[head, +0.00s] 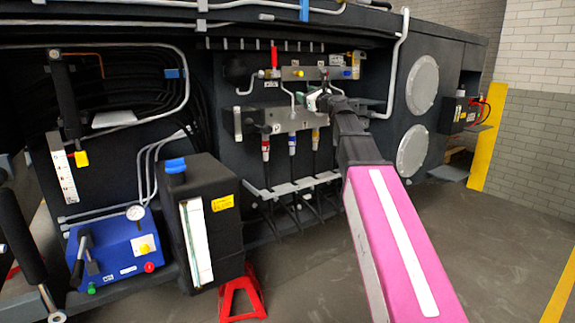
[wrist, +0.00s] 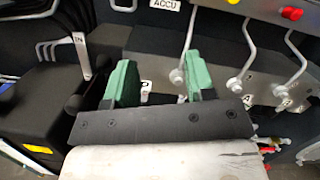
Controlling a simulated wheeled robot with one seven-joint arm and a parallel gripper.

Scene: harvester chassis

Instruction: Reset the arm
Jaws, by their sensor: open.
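My gripper (wrist: 160,82) shows in the wrist view as two green fingers standing well apart, with nothing between them. In the head view my gripper (head: 312,101) is at the end of my pink and black arm, in front of the grey valve block (head: 262,121) on the dark chassis. In the wrist view the valve block (wrist: 225,72) and its bent pipes lie beyond the fingers. I cannot tell whether the fingers touch anything there. My arm hides part of the panel to the right of the block.
Hose couplings with red, blue and yellow collars (head: 292,145) hang below the block. A black tank with a blue cap (head: 176,166) and a blue pump box (head: 118,250) stand at the left. A red stand (head: 243,294) is on the floor. Open floor lies at the right.

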